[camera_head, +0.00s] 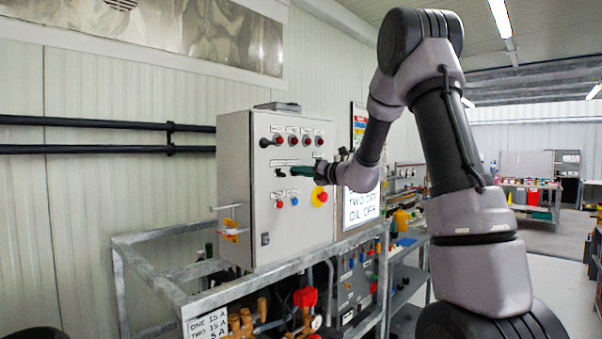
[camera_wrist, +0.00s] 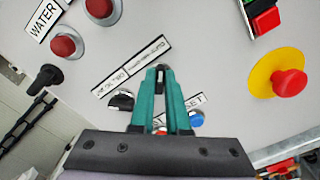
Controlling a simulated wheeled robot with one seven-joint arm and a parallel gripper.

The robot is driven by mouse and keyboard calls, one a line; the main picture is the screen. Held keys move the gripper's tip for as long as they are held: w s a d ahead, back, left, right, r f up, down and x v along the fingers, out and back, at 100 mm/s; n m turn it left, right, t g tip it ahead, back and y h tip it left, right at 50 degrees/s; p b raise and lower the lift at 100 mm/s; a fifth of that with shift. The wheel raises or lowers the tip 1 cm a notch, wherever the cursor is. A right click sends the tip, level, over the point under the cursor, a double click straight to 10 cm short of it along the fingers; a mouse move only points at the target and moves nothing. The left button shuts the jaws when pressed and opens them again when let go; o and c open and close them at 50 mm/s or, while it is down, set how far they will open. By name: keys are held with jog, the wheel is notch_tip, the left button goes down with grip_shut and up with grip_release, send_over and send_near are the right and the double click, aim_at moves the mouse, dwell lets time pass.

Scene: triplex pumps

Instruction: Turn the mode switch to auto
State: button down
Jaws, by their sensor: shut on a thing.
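My gripper (camera_wrist: 160,72) has green fingers that come together at the tips, with a small dark switch knob (camera_wrist: 161,69) between them. The fingers hide most of that knob, so its pointing direction cannot be told. It sits below a two-part white label (camera_wrist: 131,66) on the control panel, too blurred to read fully. A second black knob (camera_wrist: 121,99) is just left of the fingers and apart from them. In the head view my gripper (camera_head: 295,171) meets the front of the grey control box (camera_head: 240,190), with a black knob (camera_head: 279,172) to its left.
A yellow-ringed red emergency button (camera_wrist: 288,83) is right of the fingers. A blue button (camera_wrist: 197,119) is close beside the right finger. Red knobs (camera_wrist: 64,44) and a black handle (camera_wrist: 44,78) are at left. A metal frame (camera_head: 180,296) stands below the box.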

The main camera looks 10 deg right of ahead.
jog(key=shift+m, duration=0.4)
jog(key=c, duration=0.9)
grip_release()
jog(key=shift+d, duration=0.1)
jog(key=v, duration=1)
jog(key=shift+s+d, duration=0.2)
jog(key=shift+s, duration=0.1)
jog(key=shift+a, duration=0.1)
